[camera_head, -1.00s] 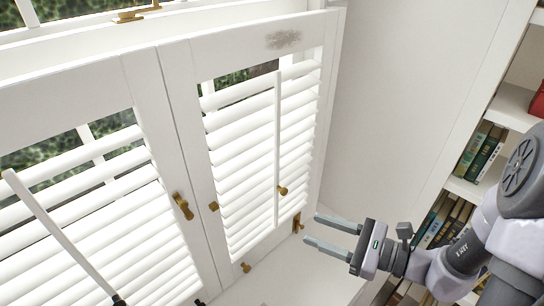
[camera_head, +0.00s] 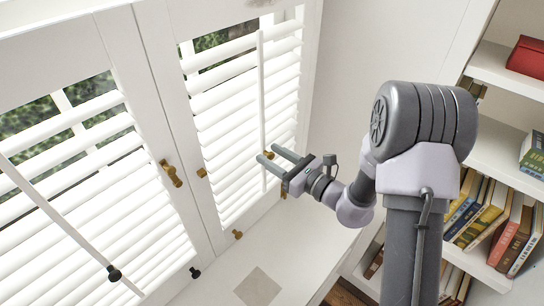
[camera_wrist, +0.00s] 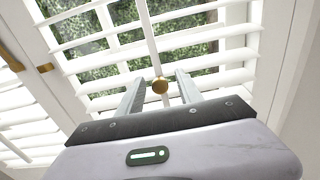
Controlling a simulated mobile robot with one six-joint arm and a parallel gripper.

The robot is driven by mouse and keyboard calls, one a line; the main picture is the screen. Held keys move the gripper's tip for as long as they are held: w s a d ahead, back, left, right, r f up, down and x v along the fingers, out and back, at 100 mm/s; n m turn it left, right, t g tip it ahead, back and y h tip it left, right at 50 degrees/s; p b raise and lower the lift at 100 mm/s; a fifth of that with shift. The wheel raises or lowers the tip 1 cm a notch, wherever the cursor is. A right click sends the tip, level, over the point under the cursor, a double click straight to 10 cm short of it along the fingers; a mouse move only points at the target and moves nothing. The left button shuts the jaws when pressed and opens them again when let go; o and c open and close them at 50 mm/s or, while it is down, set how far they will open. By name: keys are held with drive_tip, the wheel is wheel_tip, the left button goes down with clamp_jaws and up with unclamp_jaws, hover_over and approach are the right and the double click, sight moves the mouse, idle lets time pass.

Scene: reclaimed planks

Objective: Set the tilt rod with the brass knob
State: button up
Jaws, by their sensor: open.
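The white tilt rod (camera_head: 261,90) runs down the front of the right shutter's white louvers. In the wrist view the rod (camera_wrist: 149,35) comes down to its round brass knob (camera_wrist: 160,86). My gripper (camera_head: 268,153) is open in front of the right shutter, its fingertips near the lower part of the rod. In the wrist view my gripper (camera_wrist: 159,77) has one finger on each side of the knob, with gaps on both sides. Touch with the knob is not visible. In the head view the fingers largely hide the knob. The louvers are tilted, with gaps showing greenery.
The left shutter has another white rod (camera_head: 60,218) with a black knob (camera_head: 114,273). A brass latch (camera_head: 171,173) sits on the frame between the shutters. A white sill (camera_head: 215,285) lies below. A bookshelf (camera_head: 490,65) with books stands at the right.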

drive_tip(key=shift+w+a, duration=0.1)
drive_tip(key=shift+a, duration=0.05)
clamp_jaws()
idle(1.4)
